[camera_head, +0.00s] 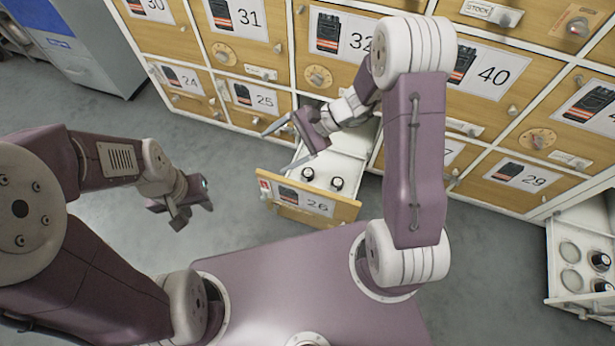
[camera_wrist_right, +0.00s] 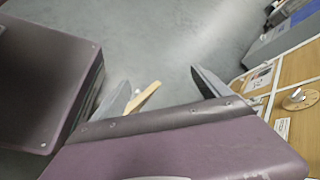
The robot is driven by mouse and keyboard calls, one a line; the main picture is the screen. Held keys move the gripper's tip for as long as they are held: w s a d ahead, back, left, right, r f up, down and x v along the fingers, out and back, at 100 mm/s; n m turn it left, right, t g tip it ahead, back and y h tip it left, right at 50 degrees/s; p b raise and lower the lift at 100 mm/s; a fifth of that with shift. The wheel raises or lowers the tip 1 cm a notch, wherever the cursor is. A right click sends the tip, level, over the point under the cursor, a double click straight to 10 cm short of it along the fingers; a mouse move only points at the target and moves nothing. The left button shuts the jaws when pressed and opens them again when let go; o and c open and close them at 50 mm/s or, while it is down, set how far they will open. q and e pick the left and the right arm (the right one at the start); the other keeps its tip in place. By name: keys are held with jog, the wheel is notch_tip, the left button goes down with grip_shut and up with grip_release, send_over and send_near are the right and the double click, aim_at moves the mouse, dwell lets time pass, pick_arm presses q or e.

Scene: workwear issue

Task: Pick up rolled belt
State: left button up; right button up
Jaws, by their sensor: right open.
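Two dark rolled belts, one (camera_head: 307,174) to the left and one (camera_head: 336,184) to the right, stand in white holders inside the open drawer 26 (camera_head: 318,203). My right gripper (camera_head: 277,151) is open and empty over the drawer's left side, its fingers pointing left, above and apart from the belts. In the right wrist view its two spread fingers (camera_wrist_right: 162,88) have nothing between them, and a strip of the drawer front (camera_wrist_right: 146,95) shows beside one finger. No belt shows there. My left gripper (camera_head: 185,208) hangs over the floor left of the drawer; its jaw gap is unclear.
A wall of numbered wooden drawers (camera_head: 500,75) stands behind. Another open white drawer (camera_head: 551,262) at the far right holds several dark rolls and empty round holders. A grey-blue cabinet (camera_head: 90,50) stands at the upper left. The floor (camera_head: 235,225) left of drawer 26 is clear.

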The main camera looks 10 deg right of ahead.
jog(key=w+d+f+m+t+y+b, duration=0.2)
jog(key=w+d+f+m+t, duration=0.15)
jog(key=w+f+m, duration=0.4)
jog(key=m+t+h+b, duration=0.6)
jog(key=m+t, duration=0.1)
jog(key=m, duration=0.4)
send_near(311, 175)
jog(key=shift+w+a+f, duration=0.1)
jog(key=shift+w+f, duration=0.15)
jog(key=shift+w, duration=0.4)
jog(key=shift+s+f, duration=0.2)
jog(key=shift+f, duration=0.05)
jog(key=b+x, duration=0.2)
jog(key=x, duration=0.1)
jog(key=shift+f+b, duration=0.2)
jog(key=shift+b, duration=0.15)
jog(key=shift+w+a, duration=0.15)
jog(key=shift+w, duration=0.3)
jog(key=b+x, duration=0.4)
jog(key=b, duration=0.1)
jog(key=shift+w+a+f, duration=0.15)
jog(key=shift+a, duration=0.25)
jog(key=shift+w+a, duration=0.15)
jog(key=shift+w, duration=0.05)
